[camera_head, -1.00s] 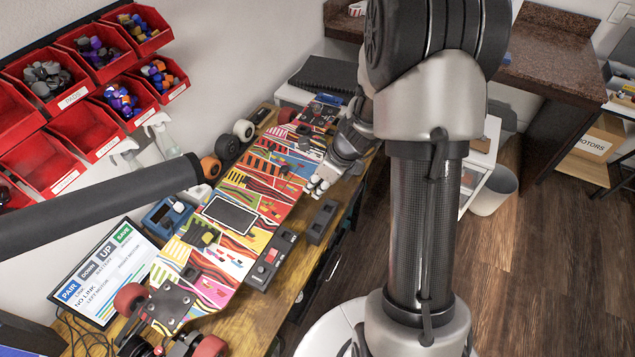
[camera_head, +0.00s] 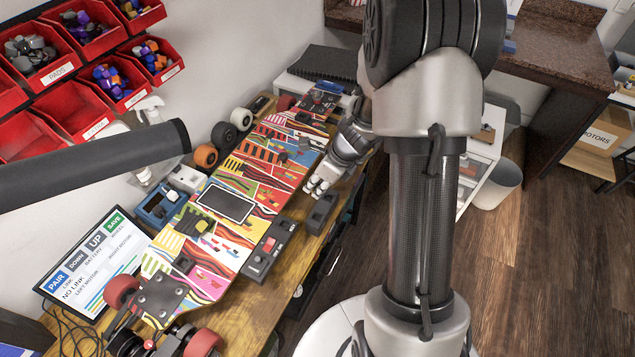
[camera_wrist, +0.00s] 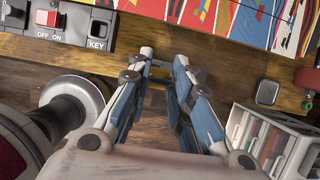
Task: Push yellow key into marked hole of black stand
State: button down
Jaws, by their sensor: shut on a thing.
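The black stand (camera_wrist: 76,26) lies at the top left of the wrist view, with a KEY label and a small white-outlined marked hole (camera_wrist: 99,29).
A colourful skateboard deck (camera_head: 200,265) lies along the wooden bench (camera_head: 300,250). A grey-white rack (camera_wrist: 240,125) stands at the right of the wrist view. Red bins (camera_head: 75,105) hang on the wall.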

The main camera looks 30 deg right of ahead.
jog(key=shift+f+b, duration=3.8)
jog(key=shift+f, duration=0.7)
jog(key=shift+f+b, duration=1.2)
jog(key=shift+f, duration=0.5)
jog(key=c, duration=1.4)
grip_release()
jog(key=shift+o, duration=0.6)
jog(key=shift+o, duration=1)
jog(key=shift+r, duration=0.25)
